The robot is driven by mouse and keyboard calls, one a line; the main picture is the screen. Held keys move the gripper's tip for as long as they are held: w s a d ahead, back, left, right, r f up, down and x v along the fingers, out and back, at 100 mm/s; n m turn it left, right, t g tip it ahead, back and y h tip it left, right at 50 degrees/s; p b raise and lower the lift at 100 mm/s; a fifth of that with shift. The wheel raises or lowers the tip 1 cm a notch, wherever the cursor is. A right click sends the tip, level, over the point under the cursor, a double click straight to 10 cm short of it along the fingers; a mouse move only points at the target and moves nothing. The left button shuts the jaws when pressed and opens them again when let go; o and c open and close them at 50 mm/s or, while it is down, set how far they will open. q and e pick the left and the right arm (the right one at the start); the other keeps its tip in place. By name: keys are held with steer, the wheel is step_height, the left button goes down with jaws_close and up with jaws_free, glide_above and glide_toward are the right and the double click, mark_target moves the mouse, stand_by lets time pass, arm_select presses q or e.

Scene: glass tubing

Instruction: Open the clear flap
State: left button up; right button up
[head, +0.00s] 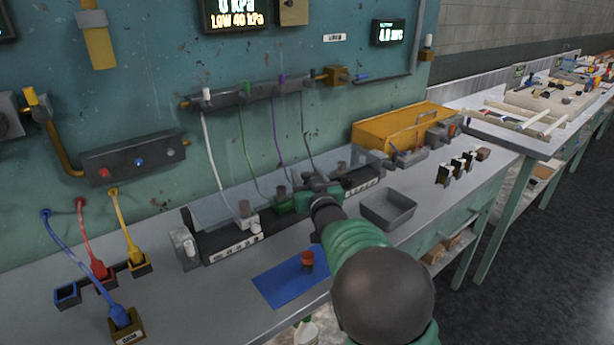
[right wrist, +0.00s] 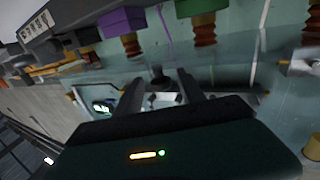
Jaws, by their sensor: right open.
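The clear flap (head: 218,207) is a long see-through panel over the dark rack against the teal wall. It also shows in the right wrist view (right wrist: 232,75), looking closed, though the hoses seen through it make its tilt hard to judge. My right gripper (head: 320,188) is over the middle of the rack, and its arm hides part of the flap. In the right wrist view, the open fingers (right wrist: 160,94) are on either side of a small dark knob (right wrist: 157,75) at the flap. I cannot tell whether they touch it. My left gripper is out of view.
A blue mat (head: 280,285) with a red-capped vial (head: 307,262) lies in front of the rack. A grey tray (head: 388,210) is right of my arm. Coloured plugs and cables (head: 100,268) are at left. A yellow case (head: 405,125) stands at the back right.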

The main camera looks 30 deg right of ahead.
steer(key=shift+w+a+r, duration=0.15)
steer(key=shift+a, duration=0.15)
steer(key=shift+d, duration=0.3)
steer(key=c, duration=0.7)
steer(key=shift+a, duration=0.1)
jaws_close()
